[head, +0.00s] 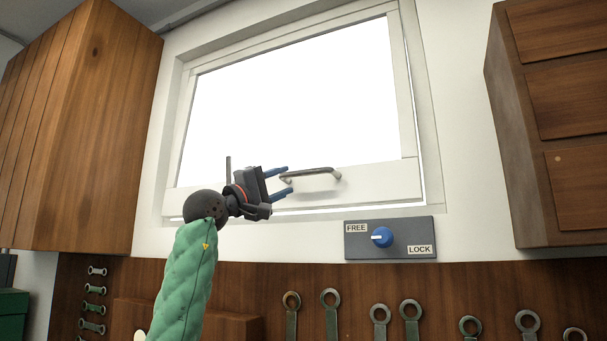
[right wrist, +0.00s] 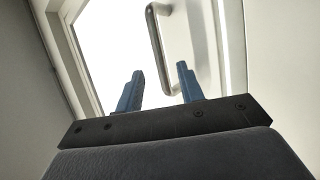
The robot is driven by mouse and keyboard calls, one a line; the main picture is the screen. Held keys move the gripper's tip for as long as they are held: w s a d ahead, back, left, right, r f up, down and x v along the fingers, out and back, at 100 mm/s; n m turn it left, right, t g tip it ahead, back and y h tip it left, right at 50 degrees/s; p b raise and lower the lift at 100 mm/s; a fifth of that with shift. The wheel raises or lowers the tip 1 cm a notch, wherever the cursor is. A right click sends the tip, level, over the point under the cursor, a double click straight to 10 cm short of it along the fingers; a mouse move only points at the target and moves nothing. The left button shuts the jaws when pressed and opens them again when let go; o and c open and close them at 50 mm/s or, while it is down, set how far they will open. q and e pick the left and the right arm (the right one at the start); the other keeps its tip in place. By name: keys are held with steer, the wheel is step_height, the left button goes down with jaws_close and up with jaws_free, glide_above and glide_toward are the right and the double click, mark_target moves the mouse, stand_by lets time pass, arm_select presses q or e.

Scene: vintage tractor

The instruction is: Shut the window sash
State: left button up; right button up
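The window sash (head: 390,180) is a white frame around a bright pane, and a thin gap shows along its right and lower edges. A metal bar handle (head: 312,173) is fixed on its bottom rail. My right gripper (head: 288,180) is open, its two blue fingers pointing right at the left end of the handle. In the right wrist view the open fingers (right wrist: 160,85) are apart with nothing between them, and the handle (right wrist: 153,45) stands beyond their tips. Whether they touch it I cannot tell. My left gripper is not in view.
A grey panel (head: 410,246) with a blue knob (head: 381,237), marked FREE and LOCK, sits below the window; the knob's white mark points toward FREE. Wooden cabinets stand left (head: 85,130) and right (head: 545,130). Several wrenches hang on the wooden board (head: 250,280) below.

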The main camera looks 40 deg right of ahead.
mark_target(300, 173)
steer(key=p+x, duration=0.4)
steer(key=x, duration=0.2)
steer(key=shift+d+r, duration=0.2)
steer(key=shift+r, duration=0.1)
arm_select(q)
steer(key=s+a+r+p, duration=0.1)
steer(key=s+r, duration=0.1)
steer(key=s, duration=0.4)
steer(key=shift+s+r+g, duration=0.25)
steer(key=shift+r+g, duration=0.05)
arm_select(e)
steer(key=shift+d+r, duration=0.15)
steer(key=shift+d, duration=0.4)
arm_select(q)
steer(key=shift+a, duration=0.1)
arm_select(e)
steer(key=shift+s, duration=0.1)
jaws_close()
